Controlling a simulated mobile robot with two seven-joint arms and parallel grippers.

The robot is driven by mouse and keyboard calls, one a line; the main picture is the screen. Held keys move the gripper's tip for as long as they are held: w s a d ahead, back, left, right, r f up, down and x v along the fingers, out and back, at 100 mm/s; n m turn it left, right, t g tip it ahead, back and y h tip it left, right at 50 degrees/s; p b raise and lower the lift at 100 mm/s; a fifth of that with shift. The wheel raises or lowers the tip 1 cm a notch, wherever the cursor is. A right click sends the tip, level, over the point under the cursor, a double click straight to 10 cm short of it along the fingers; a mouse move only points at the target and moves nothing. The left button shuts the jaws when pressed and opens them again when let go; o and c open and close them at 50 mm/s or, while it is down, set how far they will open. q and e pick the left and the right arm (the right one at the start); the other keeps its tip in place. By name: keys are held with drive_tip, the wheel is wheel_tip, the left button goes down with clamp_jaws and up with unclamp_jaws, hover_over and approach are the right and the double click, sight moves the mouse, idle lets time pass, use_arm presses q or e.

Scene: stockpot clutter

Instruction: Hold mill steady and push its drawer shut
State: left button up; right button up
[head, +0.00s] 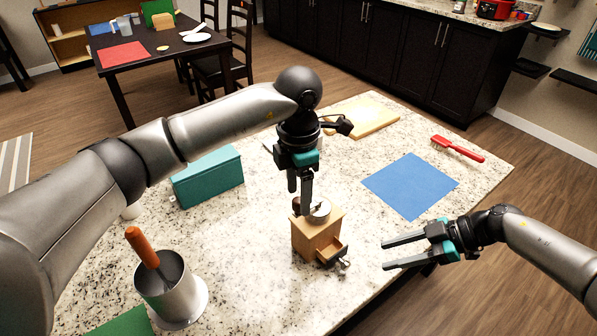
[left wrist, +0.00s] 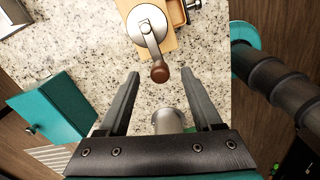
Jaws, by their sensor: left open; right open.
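The wooden mill (head: 313,237) stands upright on the granite counter, with a metal top and a crank ending in a brown knob. Its small drawer (head: 334,252) sticks out at the front right. My left gripper (head: 299,207) is open, pointing down just above and behind the mill, close to the crank knob. In the left wrist view the mill (left wrist: 172,42) lies beyond the fingertips, and the crank knob (left wrist: 160,72) shows between the open fingers. My right gripper (head: 384,255) is open and empty, right of the drawer and apart from it, its fingers pointing left toward the mill.
A metal canister (head: 170,287) with an orange-handled tool stands at front left. A teal box (head: 208,177) stands behind. A blue mat (head: 410,186), a red brush (head: 457,149) and a wooden board (head: 362,117) lie to the right and back. Counter around the mill is mostly clear.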

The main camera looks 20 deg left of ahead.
sight(316, 226)
use_arm(q)
wheel_tip(316, 226, down, 8)
idle(0.4)
drive_tip(key=shift+f, duration=0.1)
clamp_jaws()
idle(0.3)
idle(1.8)
